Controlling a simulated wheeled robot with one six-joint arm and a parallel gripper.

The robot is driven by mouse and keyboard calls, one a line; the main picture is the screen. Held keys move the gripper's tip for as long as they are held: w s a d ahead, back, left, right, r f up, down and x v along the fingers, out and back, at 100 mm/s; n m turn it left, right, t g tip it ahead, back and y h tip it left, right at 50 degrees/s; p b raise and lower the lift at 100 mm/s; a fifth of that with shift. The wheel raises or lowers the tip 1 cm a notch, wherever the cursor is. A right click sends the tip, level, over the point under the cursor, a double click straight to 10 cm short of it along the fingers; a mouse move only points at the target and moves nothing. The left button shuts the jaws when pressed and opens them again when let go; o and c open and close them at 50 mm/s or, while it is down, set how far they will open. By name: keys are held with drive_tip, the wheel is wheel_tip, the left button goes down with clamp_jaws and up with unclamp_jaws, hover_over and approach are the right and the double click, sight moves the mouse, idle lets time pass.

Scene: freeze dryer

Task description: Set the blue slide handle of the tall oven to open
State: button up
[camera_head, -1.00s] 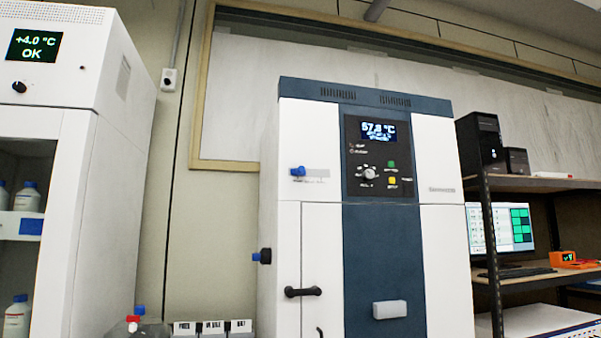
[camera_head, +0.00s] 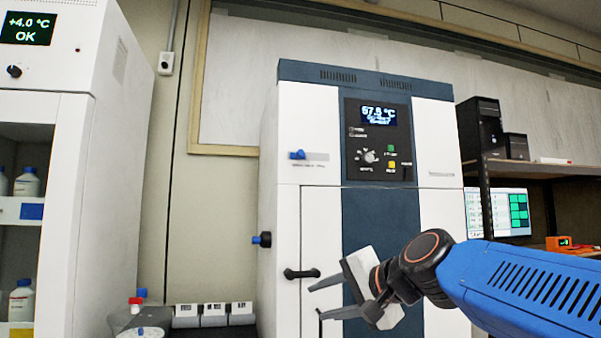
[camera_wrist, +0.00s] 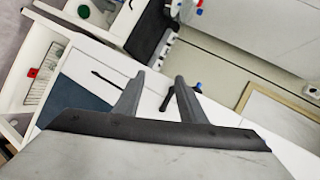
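The tall oven (camera_head: 285,125) is a white cabinet with a dark blue centre panel, in the middle of the head view. Its blue slide handle (camera_head: 297,155) sits at the left end of a short grey horizontal track on the upper left front. My gripper (camera_head: 317,301) is in front of the oven's lower front, below and slightly right of the slide handle, and apart from it. In the wrist view, the two fingers of my gripper (camera_wrist: 160,78) are spread with nothing between them. I cannot make out the slide handle in the wrist view.
A black door handle (camera_head: 302,273) is close to my fingertips. A blue-tipped black knob (camera_head: 262,239) sticks out from the oven's left side. A white fridge (camera_head: 110,180) stands left, with bins (camera_head: 213,314) between. A shelf with a monitor (camera_head: 497,212) is right.

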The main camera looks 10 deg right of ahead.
drive_tip(key=w+d+r+m+t+y, duration=0.1)
drive_tip(key=w+r+m+t, duration=0.2)
drive_tip(key=r, duration=0.7)
drive_tip(key=w+d+r+m+t, duration=0.1)
drive_tip(key=w+r+m, duration=0.35)
drive_tip(key=r, duration=0.45)
drive_tip(key=m+t+h, duration=0.1)
drive_tip(key=m+t, duration=0.3)
drive_tip(key=m, duration=0.2)
approach(302, 153)
drive_tip(key=shift+n, duration=0.25)
drive_tip(key=x, duration=1)
drive_tip(key=shift+w+a+r, duration=0.15)
drive_tip(key=shift+w, duration=0.15)
clamp_jaws()
